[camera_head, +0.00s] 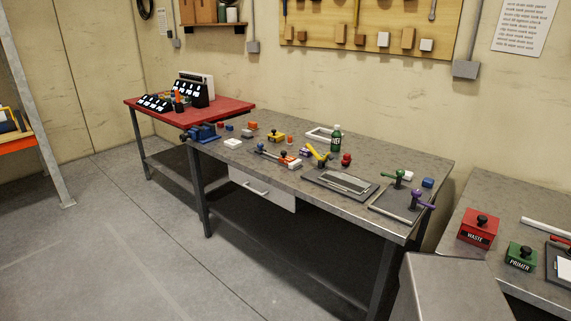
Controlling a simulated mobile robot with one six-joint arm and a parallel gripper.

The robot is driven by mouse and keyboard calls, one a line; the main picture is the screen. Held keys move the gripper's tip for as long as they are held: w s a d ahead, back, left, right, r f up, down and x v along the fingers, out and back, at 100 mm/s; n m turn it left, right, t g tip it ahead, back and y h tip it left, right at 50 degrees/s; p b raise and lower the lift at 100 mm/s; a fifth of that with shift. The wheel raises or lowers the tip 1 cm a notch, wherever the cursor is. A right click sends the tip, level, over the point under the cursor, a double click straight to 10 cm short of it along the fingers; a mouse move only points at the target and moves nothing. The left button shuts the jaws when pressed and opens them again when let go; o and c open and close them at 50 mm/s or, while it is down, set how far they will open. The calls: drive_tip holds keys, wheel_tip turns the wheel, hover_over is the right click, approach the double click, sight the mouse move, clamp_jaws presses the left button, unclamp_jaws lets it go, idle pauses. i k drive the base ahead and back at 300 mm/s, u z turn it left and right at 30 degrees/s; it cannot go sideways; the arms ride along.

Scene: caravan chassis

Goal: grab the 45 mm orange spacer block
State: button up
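A small orange block (252,125) sits on the grey workbench (330,156), toward its back left part. Another small orange-red piece (289,159) lies near the middle front of the bench, close to white pieces. Both are too small here to read a size, so I cannot tell which is 45 mm. My gripper is not in view.
A grey box-like surface (450,290) fills the lower right. The left floor is clear.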

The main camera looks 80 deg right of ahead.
sight(288, 159)
drive_tip(key=z, duration=0.15)
drive_tip(key=i, duration=0.9)
drive_tip(key=z, duration=0.6)
drive_tip(key=i, duration=0.65)
drive_tip(key=z, duration=1.05)
drive_tip(key=i, duration=0.85)
drive_tip(key=z, duration=0.45)
